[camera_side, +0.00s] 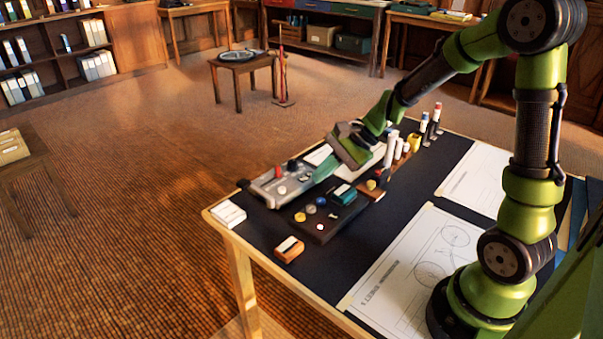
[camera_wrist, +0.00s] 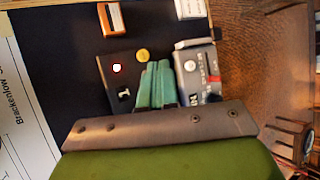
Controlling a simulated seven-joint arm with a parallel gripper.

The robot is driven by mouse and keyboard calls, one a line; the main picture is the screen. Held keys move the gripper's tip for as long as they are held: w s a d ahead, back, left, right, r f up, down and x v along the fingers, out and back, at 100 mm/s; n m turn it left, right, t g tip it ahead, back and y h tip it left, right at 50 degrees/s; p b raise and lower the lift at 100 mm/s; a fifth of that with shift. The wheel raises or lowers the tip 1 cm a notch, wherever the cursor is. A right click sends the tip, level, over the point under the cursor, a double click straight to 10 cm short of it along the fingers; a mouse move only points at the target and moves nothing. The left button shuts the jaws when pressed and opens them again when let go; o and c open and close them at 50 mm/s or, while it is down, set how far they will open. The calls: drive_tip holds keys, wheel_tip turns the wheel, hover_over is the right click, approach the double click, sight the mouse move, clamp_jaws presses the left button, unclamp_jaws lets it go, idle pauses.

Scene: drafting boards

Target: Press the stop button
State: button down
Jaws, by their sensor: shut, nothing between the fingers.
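My gripper (camera_side: 309,187) is shut and empty, its teal fingers angled down over the gap between two control boxes. It also shows in the wrist view (camera_wrist: 158,66). A grey box (camera_side: 268,199) bears a red knob (camera_side: 278,171), a black knob and pale buttons; in the wrist view the grey box (camera_wrist: 207,58) has partly hidden lettering. Which is the stop button, and whether my fingertips touch anything, I cannot tell.
An orange-and-white block (camera_side: 289,249) and a white block (camera_side: 228,214) lie near the table's front left edge. A teal object (camera_side: 343,195) sits by the black box. Upright cylinders (camera_side: 391,150) stand behind. Drawing sheets (camera_side: 410,255) cover the right side.

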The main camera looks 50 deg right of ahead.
sight(315, 208)
drive_tip(key=shift+w+d+r+m+t, duration=0.1)
drive_tip(key=shift+w+r+m+t, duration=0.15)
drive_tip(key=shift+w+m, duration=0.25)
drive_tip(key=shift+w+d+r+m+t, duration=0.1)
drive_tip(key=shift+w+r+m+t, duration=0.2)
drive_tip(key=shift+w, duration=0.35)
drive_tip(key=shift+f, duration=0.1)
drive_tip(key=shift+f, duration=4.4)
drive_tip(key=shift+f, duration=0.15)
drive_tip(key=shift+f, duration=0.25)
drive_tip(key=shift+f, duration=0.4)
drive_tip(key=shift+r, duration=0.85)
